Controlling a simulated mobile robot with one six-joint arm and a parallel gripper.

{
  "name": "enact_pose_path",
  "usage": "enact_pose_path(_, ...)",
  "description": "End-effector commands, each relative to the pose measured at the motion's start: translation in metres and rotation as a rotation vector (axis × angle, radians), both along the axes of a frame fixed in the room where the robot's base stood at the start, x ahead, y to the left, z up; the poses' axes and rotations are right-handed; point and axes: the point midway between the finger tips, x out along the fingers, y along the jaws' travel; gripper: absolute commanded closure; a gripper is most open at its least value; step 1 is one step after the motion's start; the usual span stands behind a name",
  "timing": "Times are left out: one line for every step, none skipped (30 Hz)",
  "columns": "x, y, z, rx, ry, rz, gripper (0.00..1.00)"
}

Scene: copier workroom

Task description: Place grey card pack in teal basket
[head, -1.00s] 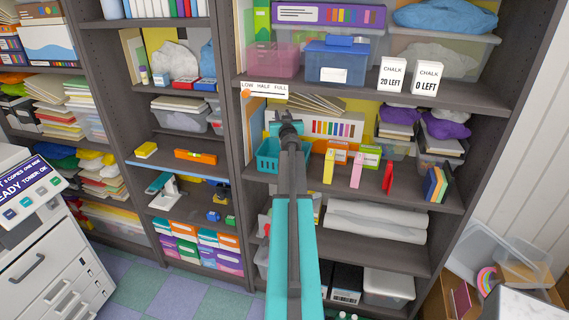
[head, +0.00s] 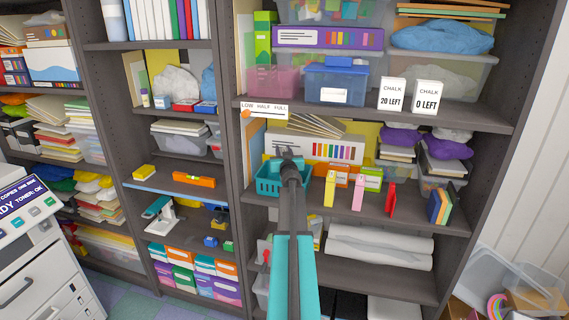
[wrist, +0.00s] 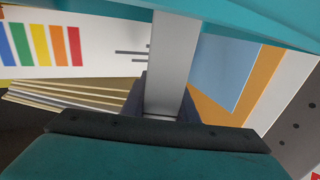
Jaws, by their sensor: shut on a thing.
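The teal basket (head: 268,186) stands on the middle shelf of the right bookcase in the head view. My gripper (head: 287,153) is in front of and over the basket, near its right part. In the wrist view my gripper (wrist: 164,112) is shut on a light grey, narrow block, the grey card pack (wrist: 166,65). The pack extends from the dark fingers toward a teal band at the top, which looks like the basket (wrist: 240,22). Whether the pack touches the basket I cannot tell. In the head view my gripper and arm hide the pack.
Right of the basket stand a yellow pack (head: 330,189), a pink pack (head: 358,193) and a red pack (head: 391,198). A box with coloured stripes (head: 330,147) stands behind. The shelf above (head: 370,112) hangs over the gripper.

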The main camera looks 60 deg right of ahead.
Motion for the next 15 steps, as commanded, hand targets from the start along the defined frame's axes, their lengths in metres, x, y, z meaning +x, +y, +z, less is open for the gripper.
enact_pose_path(-0.0001,-0.0001,-0.0007,-0.001,-0.001,0.000,1.00)
enact_pose_path(-0.0002,-0.0001,-0.0006,-0.001,0.000,0.000,1.00)
enact_pose_path(-0.0002,-0.0002,-0.0003,-0.001,0.000,0.000,1.00)
enact_pose_path(-0.0002,-0.0002,-0.0001,-0.001,0.000,0.000,1.00)
enact_pose_path(-0.0003,-0.0003,0.0000,-0.001,0.000,0.000,1.00)
enact_pose_path(-0.0004,-0.0003,0.0001,-0.001,0.000,0.000,1.00)
enact_pose_path(-0.0004,-0.0002,0.0001,-0.001,0.000,0.000,1.00)
enact_pose_path(-0.0005,-0.0003,0.0001,-0.001,0.000,0.000,1.00)
enact_pose_path(-0.0005,-0.0005,0.0001,-0.001,0.000,0.000,1.00)
enact_pose_path(-0.0006,-0.0005,-0.0002,-0.001,0.000,0.000,1.00)
enact_pose_path(-0.0006,-0.0005,-0.0007,-0.001,0.000,0.000,1.00)
enact_pose_path(-0.0008,-0.0005,-0.0021,-0.001,0.000,-0.001,1.00)
enact_pose_path(-0.0008,-0.0006,-0.0036,-0.001,0.000,-0.001,1.00)
enact_pose_path(-0.0008,-0.0006,-0.0054,-0.001,0.000,-0.001,1.00)
enact_pose_path(-0.0009,-0.0006,-0.0084,-0.001,0.000,-0.001,1.00)
